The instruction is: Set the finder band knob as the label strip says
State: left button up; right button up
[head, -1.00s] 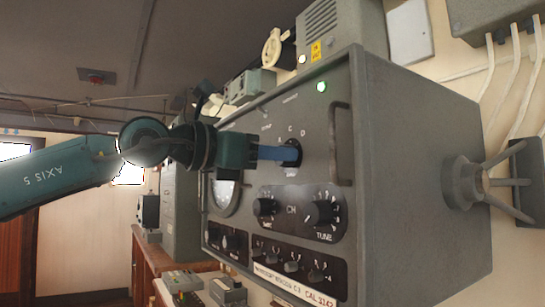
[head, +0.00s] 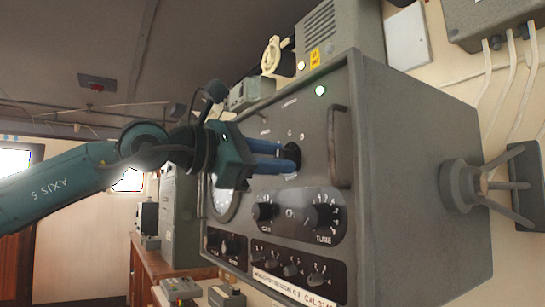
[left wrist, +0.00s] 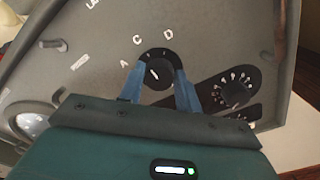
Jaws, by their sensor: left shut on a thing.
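The finder band knob (left wrist: 157,72) is a round black knob on the grey front panel, with white letters A, C and D around it in the left wrist view. A short pale mark shows on its face; I cannot tell surely which letter it points at. My left gripper (left wrist: 160,88) has its two blue fingers on opposite sides of the knob, shut on it. In the head view the left gripper (head: 285,158) comes at the panel from the left and partly hides the knob. The white label strip (head: 290,289) is along the panel's lower edge; its small print is hard to read.
A bar handle (head: 339,147) stands out from the panel right of the knob. Black TUNE (head: 320,216) and gain knobs, a round meter (head: 224,200) and a row of small knobs sit nearby. A green lamp (head: 320,90) is lit above.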

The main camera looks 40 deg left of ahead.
dwell(0.4)
pick_arm(q)
jog(key=o, duration=0.9)
jog(key=shift+o, duration=0.2)
jog(key=b+v, duration=0.3)
jog(key=v, duration=1)
pick_arm(e)
jog(key=shift+s+d+r+t, duration=0.2)
jog(key=shift+s+d+t, duration=0.15)
jog(key=shift+d+t, duration=0.3)
jog(key=shift+a+f, duration=0.1)
